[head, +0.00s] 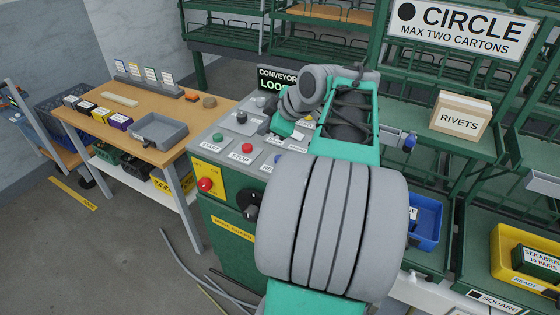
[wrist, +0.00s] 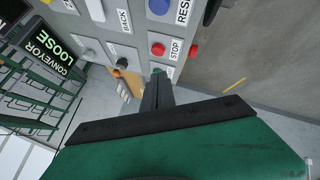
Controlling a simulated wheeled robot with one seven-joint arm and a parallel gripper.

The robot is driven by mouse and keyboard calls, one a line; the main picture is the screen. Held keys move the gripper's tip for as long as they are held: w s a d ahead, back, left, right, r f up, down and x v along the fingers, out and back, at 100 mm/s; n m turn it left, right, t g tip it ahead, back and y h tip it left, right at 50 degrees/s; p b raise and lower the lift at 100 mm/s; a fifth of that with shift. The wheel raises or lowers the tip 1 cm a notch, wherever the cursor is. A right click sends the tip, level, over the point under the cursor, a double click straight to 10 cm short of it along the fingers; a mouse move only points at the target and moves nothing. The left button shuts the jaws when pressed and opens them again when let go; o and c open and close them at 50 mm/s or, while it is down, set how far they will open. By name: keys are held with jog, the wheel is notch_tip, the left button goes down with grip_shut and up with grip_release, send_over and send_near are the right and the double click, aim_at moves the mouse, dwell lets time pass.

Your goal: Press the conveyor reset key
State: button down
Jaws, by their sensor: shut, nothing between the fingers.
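The reset key (wrist: 160,6) is a blue round button with a partly cut-off "RESE" label, at the top edge of the wrist view. In the head view, the reset key (head: 278,157) is partly hidden by my arm. The red STOP button (wrist: 158,48) lies between it and my fingertips in the wrist picture. My gripper (wrist: 157,84) is shut and empty, its tips near the green START button (wrist: 158,71), which they partly cover. I cannot tell whether they touch it. In the head view my arm hides the fingertips.
The grey control panel (head: 207,136) tops a green cabinet with a red knob on a yellow plate (head: 205,184) and a black dial. A conveyor display (wrist: 48,55) reads "LOOSE". A wooden table (head: 172,107) with a grey tray stands left; green shelving stands behind and right.

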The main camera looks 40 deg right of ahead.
jog(key=shift+n+t, duration=0.4)
jog(key=shift+n, duration=0.1)
jog(key=d, duration=0.1)
jog(key=s+d, duration=0.1)
jog(key=d, duration=0.1)
jog(key=s+d+r, duration=0.1)
jog(key=shift+d, duration=0.3)
notch_tip(320, 180, down, 8)
jog(key=b, duration=0.5)
jog(key=shift+w+b, duration=0.1)
jog(key=shift+b, duration=0.25)
jog(key=shift+f+b, duration=0.4)
jog(key=shift+f, duration=0.1)
dwell(0.4)
jog(key=shift+f+b, duration=0.35)
jog(key=shift+b, duration=0.2)
